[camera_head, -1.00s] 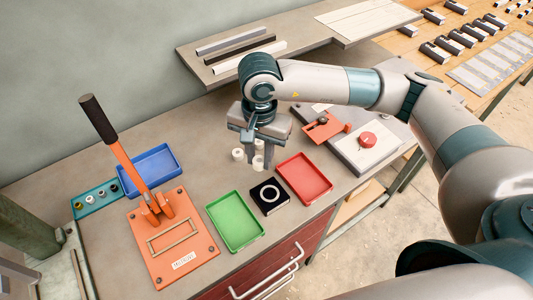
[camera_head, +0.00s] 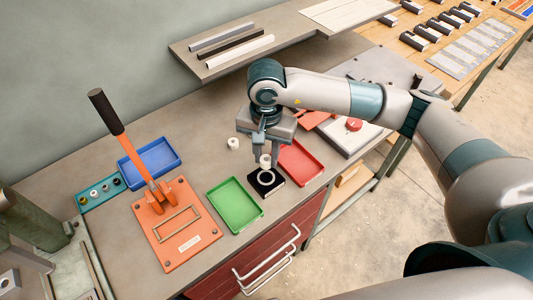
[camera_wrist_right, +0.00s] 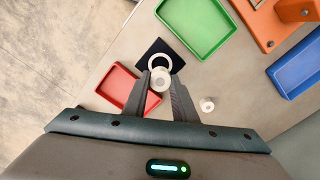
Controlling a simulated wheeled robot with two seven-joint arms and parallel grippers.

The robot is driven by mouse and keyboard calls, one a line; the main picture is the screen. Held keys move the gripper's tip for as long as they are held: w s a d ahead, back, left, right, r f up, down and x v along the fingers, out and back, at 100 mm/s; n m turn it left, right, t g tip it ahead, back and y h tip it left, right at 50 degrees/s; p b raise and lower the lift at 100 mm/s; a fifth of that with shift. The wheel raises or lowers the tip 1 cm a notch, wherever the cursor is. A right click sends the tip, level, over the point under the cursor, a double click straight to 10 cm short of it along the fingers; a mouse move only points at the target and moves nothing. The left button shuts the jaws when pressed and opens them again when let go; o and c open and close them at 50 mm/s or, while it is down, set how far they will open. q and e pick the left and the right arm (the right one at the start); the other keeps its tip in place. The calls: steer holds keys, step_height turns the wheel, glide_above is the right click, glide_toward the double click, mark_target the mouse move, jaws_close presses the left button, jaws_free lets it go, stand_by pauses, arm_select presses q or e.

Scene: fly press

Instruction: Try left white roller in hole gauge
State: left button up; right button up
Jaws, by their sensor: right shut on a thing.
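My right gripper (camera_head: 265,152) is shut on a white roller (camera_head: 265,161). It holds the roller just above and beside the hole gauge, a black block (camera_head: 268,193) with a white ring on top. In the right wrist view, the held roller (camera_wrist_right: 160,80) sits between the fingertips and overlaps the near edge of the gauge's ring (camera_wrist_right: 160,56). I cannot tell whether it touches the gauge. Another white roller (camera_head: 233,143) stands on the bench behind and to the left; it also shows in the wrist view (camera_wrist_right: 207,105). My left gripper is not in view.
A green tray (camera_head: 235,205) lies left of the gauge and a red tray (camera_head: 303,163) right of it. An orange hand press (camera_head: 177,227), a blue tray (camera_head: 150,160) and a teal holder (camera_head: 101,194) are farther left. A shelf (camera_head: 215,68) overhangs the back.

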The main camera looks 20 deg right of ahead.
steer(key=shift+f, duration=1.8)
step_height(320, 180, down, 2)
steer(key=b, duration=0.3)
steer(key=shift+f, duration=0.1)
steer(key=shift+b, duration=1.3)
stand_by(0.5)
steer(key=shift+f+b, duration=0.4)
steer(key=shift+b, duration=1.45)
stand_by(2.0)
